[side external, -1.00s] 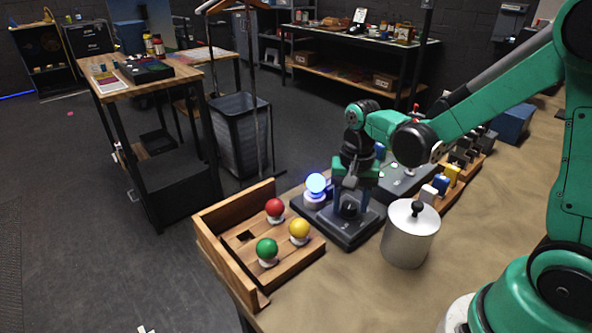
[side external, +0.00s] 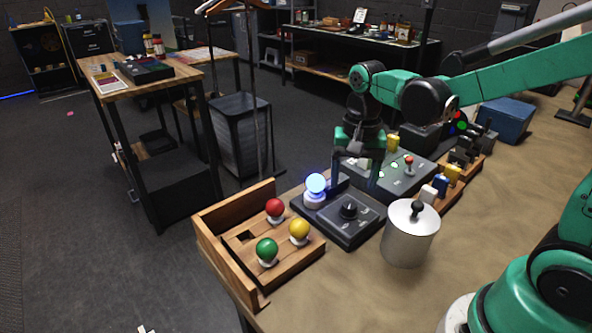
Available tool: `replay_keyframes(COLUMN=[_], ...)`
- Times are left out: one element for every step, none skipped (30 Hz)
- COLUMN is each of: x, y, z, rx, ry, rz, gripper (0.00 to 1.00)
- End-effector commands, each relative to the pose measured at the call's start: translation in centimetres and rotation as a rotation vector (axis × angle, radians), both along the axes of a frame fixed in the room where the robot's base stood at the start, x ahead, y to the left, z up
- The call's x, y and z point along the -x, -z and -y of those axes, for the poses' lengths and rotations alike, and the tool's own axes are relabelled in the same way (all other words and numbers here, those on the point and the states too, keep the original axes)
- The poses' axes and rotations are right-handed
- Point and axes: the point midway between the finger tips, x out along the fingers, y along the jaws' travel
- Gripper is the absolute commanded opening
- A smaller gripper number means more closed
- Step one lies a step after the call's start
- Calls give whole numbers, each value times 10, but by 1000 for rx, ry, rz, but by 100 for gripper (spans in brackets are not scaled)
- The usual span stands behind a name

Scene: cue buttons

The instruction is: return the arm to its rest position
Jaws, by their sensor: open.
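My gripper (side external: 355,180) hangs from my green and black arm, fingers pointing down and apart, with nothing visible between them. It is above and behind the dark box with a black knob (side external: 348,209), clear of the knob. A lit blue bulb (side external: 316,184) stands on a white base at that box's back left corner, left of my gripper. A grey panel (side external: 420,176) with a red-topped stick and a yellow part lies behind and to the right of the gripper, partly hidden by it.
A wooden tray (side external: 222,250) with red (side external: 274,207), yellow (side external: 299,229) and green (side external: 266,249) balls stands at the table's left edge. A metal canister (side external: 408,240) stands right of the knob box. Small blocks on a wooden rack (side external: 463,190) and a blue bin (side external: 507,119) are farther right.

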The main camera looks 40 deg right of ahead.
Motion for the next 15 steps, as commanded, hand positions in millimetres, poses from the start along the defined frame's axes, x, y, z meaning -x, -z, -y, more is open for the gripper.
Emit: replay_keyframes(x=[0, 0, 0, 0, 0, 0, 0, 0, 0, 1, 1, 2, 4, 5, 7], y=[-1, -1, -1, -1, -1, -1, -1, -1, -1, -2, -3, -5, -7, -10, -14], z=[0, 0, 0, 0, 0, 0, 0, 0, 0, -1, -1, -3, -4, -6, -9], rx=[0, 0, 0, 0, 0, 0, 0, 0, 0, 1, 2, 5, 8, 13, 22], ry=[0, 0, 0, 0, 0, 0, 0, 0, -4, -10, -23, -47, -73, -104, -156], rz=[0, 0, 0, 0, 0, 0, 0, 0, 3, 8, 17, 34, 53, 76, 114], gripper=[70, 70, 70, 70, 70, 70, 70, 70, 70, 70, 70, 70, 70, 70, 70])
